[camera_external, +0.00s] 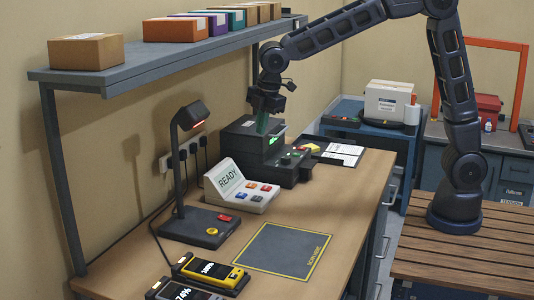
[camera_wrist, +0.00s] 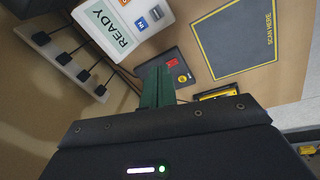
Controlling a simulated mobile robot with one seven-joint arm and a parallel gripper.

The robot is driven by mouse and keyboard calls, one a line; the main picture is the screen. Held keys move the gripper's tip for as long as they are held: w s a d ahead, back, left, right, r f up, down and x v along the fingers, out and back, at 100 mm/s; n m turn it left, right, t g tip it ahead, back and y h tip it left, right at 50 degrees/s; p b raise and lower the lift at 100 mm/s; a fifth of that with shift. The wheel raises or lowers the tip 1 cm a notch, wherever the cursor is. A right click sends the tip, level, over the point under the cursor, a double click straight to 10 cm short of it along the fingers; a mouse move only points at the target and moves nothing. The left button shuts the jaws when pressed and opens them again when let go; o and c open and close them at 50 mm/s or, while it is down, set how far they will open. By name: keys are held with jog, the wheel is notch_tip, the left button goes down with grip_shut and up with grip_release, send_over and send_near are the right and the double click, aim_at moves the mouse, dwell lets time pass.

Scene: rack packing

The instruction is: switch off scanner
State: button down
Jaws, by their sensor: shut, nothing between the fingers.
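The scanner is a dark stand (camera_external: 180,170) with a bent head over a flat base (camera_external: 200,226). A red glow shows under the head. The base carries a red button (camera_external: 225,217) and a yellow round button (camera_external: 212,231). In the wrist view the base shows partly behind my fingers, with the red button (camera_wrist: 172,62) and yellow button (camera_wrist: 182,78) in sight. My gripper (camera_external: 262,126) is shut and empty, its green fingers pointing down above the dark label printer, apart from the scanner. The fingers also show in the wrist view (camera_wrist: 157,75).
A white console (camera_external: 240,187) reading READY stands between scanner and printer (camera_external: 265,150). A scan mat (camera_external: 283,250) lies at the right on the bench. Handheld devices (camera_external: 212,272) lie in front. A shelf with boxes (camera_external: 87,50) hangs overhead; a power strip (camera_external: 180,155) is on the wall.

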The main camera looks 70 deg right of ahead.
aim_at(222, 217)
jog(key=w+a+f+n, duration=0.3)
jog(key=w+a+f, duration=0.3)
jog(key=a+f, duration=0.3)
jog(key=shift+w+a+f+n+g, duration=0.15)
jog(key=shift+a+f+n+g, duration=0.2)
jog(key=shift+a, duration=0.85)
jog(key=f, duration=0.4)
jog(key=w+f, duration=0.1)
jog(key=f, duration=0.8)
jog(key=shift+w+f, duration=0.35)
jog(key=shift+w+f, duration=0.1)
jog(key=shift+f, duration=0.1)
jog(key=shift+s, duration=0.2)
jog(key=shift+s+r, duration=0.1)
jog(key=shift+s, duration=0.55)
